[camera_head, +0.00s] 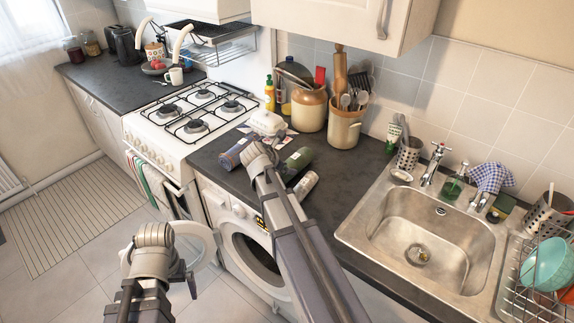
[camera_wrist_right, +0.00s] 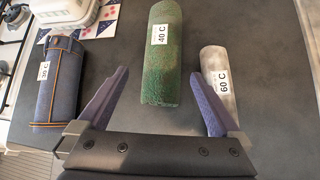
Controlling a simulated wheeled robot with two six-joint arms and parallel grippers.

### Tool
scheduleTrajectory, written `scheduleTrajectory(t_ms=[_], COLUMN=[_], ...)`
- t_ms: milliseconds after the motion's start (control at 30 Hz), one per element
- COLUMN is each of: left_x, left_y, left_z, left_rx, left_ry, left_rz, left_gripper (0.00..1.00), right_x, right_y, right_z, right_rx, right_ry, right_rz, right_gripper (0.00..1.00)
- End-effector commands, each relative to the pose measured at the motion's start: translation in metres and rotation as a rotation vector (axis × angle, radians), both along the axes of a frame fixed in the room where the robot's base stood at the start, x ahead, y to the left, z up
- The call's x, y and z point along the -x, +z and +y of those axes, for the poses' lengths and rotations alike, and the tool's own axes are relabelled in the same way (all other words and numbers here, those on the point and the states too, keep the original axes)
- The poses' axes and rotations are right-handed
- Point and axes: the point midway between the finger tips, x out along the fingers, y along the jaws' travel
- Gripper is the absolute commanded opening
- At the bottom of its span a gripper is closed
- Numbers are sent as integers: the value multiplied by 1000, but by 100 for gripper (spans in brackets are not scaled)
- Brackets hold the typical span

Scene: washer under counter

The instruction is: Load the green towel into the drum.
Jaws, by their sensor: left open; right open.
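The green towel (camera_head: 298,159) is a roll lying on the dark counter. In the right wrist view the green towel (camera_wrist_right: 162,60) carries a "40 C" label. My right gripper (camera_wrist_right: 158,78) is open, with its fingers on either side of the towel's near end; I cannot tell its height above it. In the head view my right gripper (camera_head: 258,158) is over the counter, its fingertips hidden. The washer (camera_head: 215,207) is under the counter, its round door (camera_head: 207,238) open and the dark drum (camera_head: 257,262) partly hidden by my right arm. My left gripper (camera_head: 184,276) is open and empty near the door.
A blue roll (camera_wrist_right: 60,85) lies left of the green towel and a grey-white "60 C" roll (camera_wrist_right: 219,75) lies right of it. A white container (camera_head: 266,122) and utensil jars (camera_head: 345,125) stand behind. The sink (camera_head: 420,235) is on the right, the hob (camera_head: 196,112) on the left.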

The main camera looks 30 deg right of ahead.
Motion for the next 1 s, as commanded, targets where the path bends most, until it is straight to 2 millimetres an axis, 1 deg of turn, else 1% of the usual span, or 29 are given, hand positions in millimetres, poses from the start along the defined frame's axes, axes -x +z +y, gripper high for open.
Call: scheduleTrajectory(t_ms=[33, 200, 367, 467, 767, 867, 1000], left_x=[0, 0, 0, 0, 0, 0, 0], left_y=[-5, -18, -18, -22, -50, -52, -50], left_z=[0, 0, 0, 0, 0, 0, 0], left_rx=[0, 0, 0, 0, 0, 0, 0], left_ry=[0, 0, 0, 0, 0, 0, 0], left_rz=[0, 0, 0, 0, 0, 0, 0], left_gripper=[100, 100, 100, 100, 100, 100, 100], right_x=[-2, -10, -11, -13, -29, -31, -30], right_y=[-5, -18, -18, -22, -50, -52, -50], right_z=[-2, -14, -16, -19, -46, -50, -50], right_rx=[0, -1, 0, 0, 0, 0, 0], right_ry=[-1, -1, -1, -1, -1, -1, 0], right_rz=[-1, -1, -1, -1, -1, -1, 0], right_gripper=[100, 100, 100, 100, 100, 100, 100])
